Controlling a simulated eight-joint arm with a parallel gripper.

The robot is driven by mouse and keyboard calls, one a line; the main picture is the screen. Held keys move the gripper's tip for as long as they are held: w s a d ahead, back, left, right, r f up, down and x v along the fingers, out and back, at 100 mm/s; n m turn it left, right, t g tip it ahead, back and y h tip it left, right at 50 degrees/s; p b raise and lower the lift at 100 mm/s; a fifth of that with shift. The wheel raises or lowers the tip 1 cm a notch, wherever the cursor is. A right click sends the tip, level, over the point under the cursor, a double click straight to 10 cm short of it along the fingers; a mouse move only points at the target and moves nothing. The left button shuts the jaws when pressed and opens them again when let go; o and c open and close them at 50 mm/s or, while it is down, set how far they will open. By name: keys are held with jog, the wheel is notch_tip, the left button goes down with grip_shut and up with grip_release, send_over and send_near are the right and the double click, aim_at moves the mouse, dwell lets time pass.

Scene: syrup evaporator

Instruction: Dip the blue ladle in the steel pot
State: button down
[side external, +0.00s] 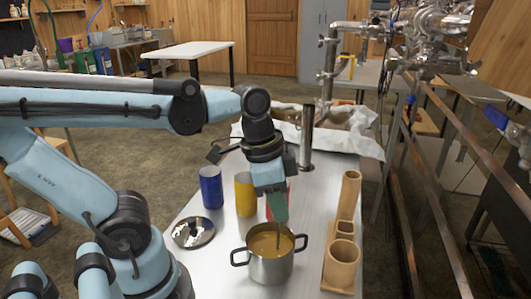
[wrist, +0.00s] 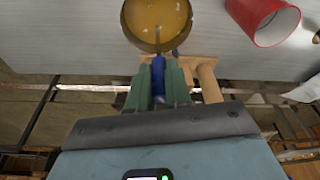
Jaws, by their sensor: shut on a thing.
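The steel pot (side external: 271,271) stands on the metal table and holds a yellow-brown liquid (side external: 270,242). My gripper (side external: 279,217), with green fingers, points down above the pot. It is shut on the blue ladle. In the wrist view, the ladle's blue handle (wrist: 158,75) lies between the gripper's fingers (wrist: 158,66). In the side view, a thin dark ladle shaft (side external: 279,236) runs down from the fingers to the liquid. The pot (wrist: 124,24) is ahead of the fingers in the wrist view. The ladle's bowl is not visible; I cannot tell how deep it sits.
A red cup (wrist: 270,22) is close behind my gripper. Yellow (side external: 245,196) and blue (side external: 211,187) cups stand to its left. A dark round plate (side external: 193,232) lies at the left. Wooden tubes (side external: 342,258) stand right of the pot. A tall steel cylinder (side external: 307,137) stands behind.

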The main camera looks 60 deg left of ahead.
jog(key=shift+r, duration=0.15)
jog(key=shift+w+d+r+v, duration=0.1)
jog(key=shift+w+d+v, duration=0.2)
jog(key=shift+v, duration=1.4)
jog(key=shift+w+d+r+v, duration=0.1)
jog(key=shift+w+v, duration=0.25)
jog(key=shift+v, duration=1.4)
jog(key=shift+w+d+r+v, duration=0.15)
jog(key=shift+w+v, duration=0.2)
jog(key=shift+v, duration=1.35)
jog(key=shift+w+d+v, duration=0.25)
jog(key=shift+w+v, duration=0.2)
jog(key=shift+v, duration=1.95)
jog(key=shift+w+a+n+y, duration=0.6)
jog(key=shift+w+a+n, duration=1.25)
jog(key=shift+w+n, duration=1.65)
notch_tip(320, 180, down, 12)
jog(key=w+m, duration=0.1)
